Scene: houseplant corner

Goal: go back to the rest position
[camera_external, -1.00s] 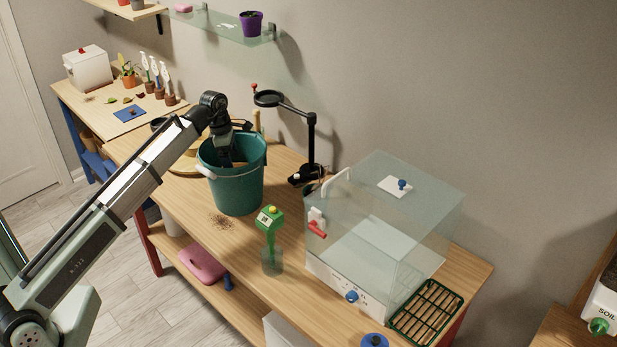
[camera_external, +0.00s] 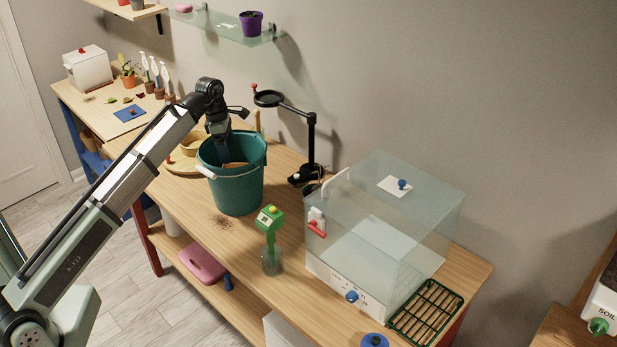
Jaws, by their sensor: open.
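My gripper (camera_external: 224,155) points down into the mouth of the teal bucket (camera_external: 238,190), which stands on the wooden bench. The fingertips are partly hidden by the bucket rim, and I see nothing held between them. Something tan shows inside the bucket just by the fingers; what it is I cannot tell. My arm reaches in from the lower left with its wrist bent above the bucket.
A black magnifier stand (camera_external: 311,145) is right of the bucket. A clear box (camera_external: 385,225) stands further right, with a green-topped bottle (camera_external: 270,240) in front. A tan bowl (camera_external: 192,143) sits behind the bucket's left side. Crumbs (camera_external: 221,221) lie on the bench. Shelves are above.

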